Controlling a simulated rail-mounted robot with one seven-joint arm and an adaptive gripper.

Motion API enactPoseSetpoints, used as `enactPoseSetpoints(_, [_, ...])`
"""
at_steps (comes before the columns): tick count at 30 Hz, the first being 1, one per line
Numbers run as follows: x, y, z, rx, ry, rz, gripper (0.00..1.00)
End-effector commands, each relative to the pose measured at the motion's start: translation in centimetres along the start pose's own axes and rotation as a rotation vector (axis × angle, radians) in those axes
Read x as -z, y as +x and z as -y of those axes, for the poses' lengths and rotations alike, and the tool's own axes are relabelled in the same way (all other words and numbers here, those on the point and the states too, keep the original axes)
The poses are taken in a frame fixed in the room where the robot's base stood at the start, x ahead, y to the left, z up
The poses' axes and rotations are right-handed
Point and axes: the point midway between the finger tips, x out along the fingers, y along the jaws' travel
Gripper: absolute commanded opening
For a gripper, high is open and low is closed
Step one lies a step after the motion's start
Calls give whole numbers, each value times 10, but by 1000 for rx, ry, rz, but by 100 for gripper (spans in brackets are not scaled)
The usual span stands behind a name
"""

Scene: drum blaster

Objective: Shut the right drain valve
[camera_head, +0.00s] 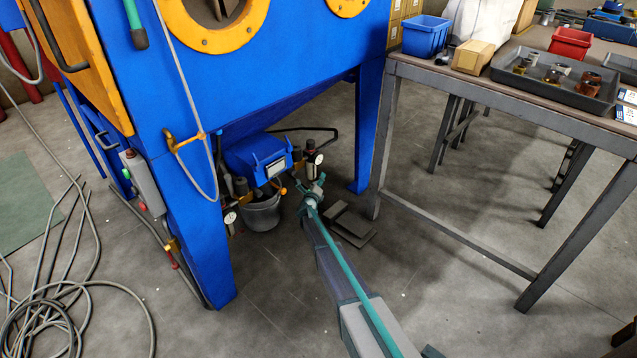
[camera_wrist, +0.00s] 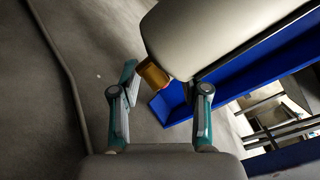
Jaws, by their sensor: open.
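The right gauge and filter unit (camera_head: 314,160) hangs under the blue blaster cabinet, to the right of the blue box. Its lower end, where a drain valve could sit, is largely hidden behind my gripper (camera_head: 314,192) in the head view. In the wrist view a large pale rounded body (camera_wrist: 205,35) has a brass-coloured end piece (camera_wrist: 153,75) with a small red bit beside it. I cannot tell for sure that this is the valve. My gripper (camera_wrist: 160,84) is open, its fingers spread on either side, with the brass piece near the fingertips. No grip shows.
A grey bucket (camera_head: 262,213) stands left of my gripper; a left gauge (camera_head: 230,218) hangs beside it. The cabinet's blue legs (camera_head: 368,130) flank the space. Dark flat plates (camera_head: 350,226) lie on the floor. A workbench (camera_head: 510,98) stands right; coiled hose (camera_head: 55,325) lies left.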

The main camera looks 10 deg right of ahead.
Motion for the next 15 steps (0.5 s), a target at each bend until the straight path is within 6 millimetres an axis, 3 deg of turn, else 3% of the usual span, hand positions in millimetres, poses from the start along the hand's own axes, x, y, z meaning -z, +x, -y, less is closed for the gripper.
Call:
enactPoseSetpoints(8, [0, 3, 0, 0, 0, 0, 45])
enactPoseSetpoints(15, [0, 2, 0, 0, 0, 0, 9])
